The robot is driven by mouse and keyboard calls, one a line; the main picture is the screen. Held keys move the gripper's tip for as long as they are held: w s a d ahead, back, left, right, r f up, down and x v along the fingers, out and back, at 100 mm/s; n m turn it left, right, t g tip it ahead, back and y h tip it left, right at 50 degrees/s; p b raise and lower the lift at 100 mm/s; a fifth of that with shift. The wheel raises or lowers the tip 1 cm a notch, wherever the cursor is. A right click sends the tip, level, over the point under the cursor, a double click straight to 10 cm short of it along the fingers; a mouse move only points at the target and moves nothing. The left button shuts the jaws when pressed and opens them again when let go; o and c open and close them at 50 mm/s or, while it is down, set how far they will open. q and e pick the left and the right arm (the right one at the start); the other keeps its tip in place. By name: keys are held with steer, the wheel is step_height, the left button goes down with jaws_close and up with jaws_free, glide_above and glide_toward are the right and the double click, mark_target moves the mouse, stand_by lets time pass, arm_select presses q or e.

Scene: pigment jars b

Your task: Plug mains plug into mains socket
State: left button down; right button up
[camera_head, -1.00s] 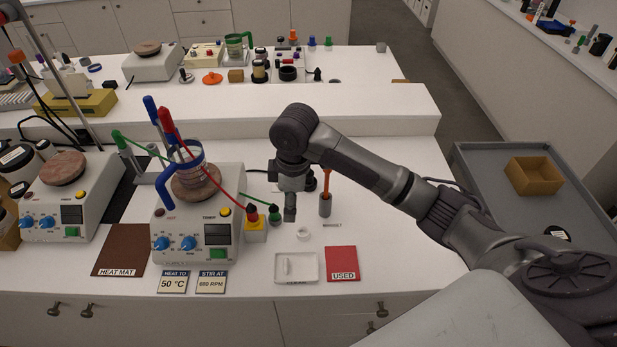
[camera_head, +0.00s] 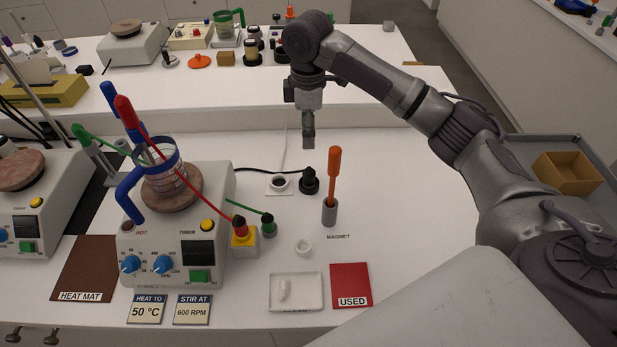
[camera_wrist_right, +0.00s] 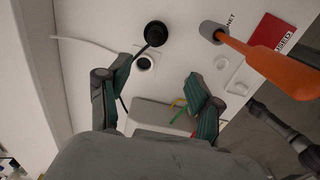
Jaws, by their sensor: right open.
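The black mains plug (camera_head: 309,182) stands on the white bench to the right of the hotplate, its black cable running left toward the hotplate. It also shows in the right wrist view (camera_wrist_right: 155,33). The mains socket (camera_head: 279,185), a pale fitting with a dark round recess, sits just left of the plug, apart from it. In the right wrist view, the socket (camera_wrist_right: 144,62) lies close to the plug. My right gripper (camera_head: 308,145) is open and empty, raised above and behind the plug. Its two fingers (camera_wrist_right: 159,72) are spread apart. My left gripper is not in view.
An orange-handled magnet rod (camera_head: 333,178) stands upright in a grey holder right of the plug. The hotplate (camera_head: 178,238) with a beaker stands left. A white tray (camera_head: 295,306) and red mat (camera_head: 351,285) lie in front. Bench right of the rod is clear.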

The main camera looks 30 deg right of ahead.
step_height(320, 180, down, 2)
glide_above(309, 170)
step_height(309, 170, down, 7)
steer(key=shift+a+p, duration=0.1)
steer(key=shift+p, duration=0.35)
steer(key=shift+w+f, duration=0.1)
steer(key=shift+f, duration=0.6)
steer(key=f+p, duration=0.2)
steer(key=f, duration=0.2)
steer(key=shift+s+f, duration=0.1)
steer(key=shift+s, duration=0.1)
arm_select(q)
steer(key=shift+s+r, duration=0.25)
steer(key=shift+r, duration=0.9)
arm_select(e)
steer(key=shift+w+f, duration=0.1)
steer(key=shift+f, duration=0.45)
